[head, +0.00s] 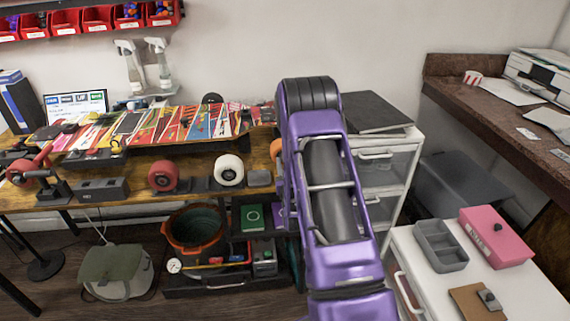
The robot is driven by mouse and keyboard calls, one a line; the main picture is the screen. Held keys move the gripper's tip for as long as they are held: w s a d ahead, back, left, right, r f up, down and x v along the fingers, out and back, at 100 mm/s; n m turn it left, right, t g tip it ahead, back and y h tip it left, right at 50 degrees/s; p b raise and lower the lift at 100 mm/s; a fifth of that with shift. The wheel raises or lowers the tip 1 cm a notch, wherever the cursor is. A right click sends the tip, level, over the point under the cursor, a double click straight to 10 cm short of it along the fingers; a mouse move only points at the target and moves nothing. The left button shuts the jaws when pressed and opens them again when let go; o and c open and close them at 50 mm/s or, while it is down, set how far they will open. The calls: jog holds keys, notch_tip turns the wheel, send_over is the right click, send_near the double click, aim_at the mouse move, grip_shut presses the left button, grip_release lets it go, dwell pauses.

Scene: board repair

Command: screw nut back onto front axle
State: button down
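A skateboard deck with a bright, colourful graphic (180,127) lies across the wooden workbench. A red wheel (22,173) sits by a dark metal mount at the bench's left end. A second red wheel (163,175) and a white wheel (229,170) stand on dark holders along the front edge. I cannot make out the nut, and I cannot tell which part is the front axle. My purple arm rises in the middle and covers the right end of the bench. My gripper does not show.
Spray bottles (158,65) and a small screen stand behind the deck. A white drawer unit (385,165) adjoins the bench. A white cabinet at front right carries a grey tray (440,246) and pink box (496,237). A bucket (195,230) and bag (116,272) sit under the bench.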

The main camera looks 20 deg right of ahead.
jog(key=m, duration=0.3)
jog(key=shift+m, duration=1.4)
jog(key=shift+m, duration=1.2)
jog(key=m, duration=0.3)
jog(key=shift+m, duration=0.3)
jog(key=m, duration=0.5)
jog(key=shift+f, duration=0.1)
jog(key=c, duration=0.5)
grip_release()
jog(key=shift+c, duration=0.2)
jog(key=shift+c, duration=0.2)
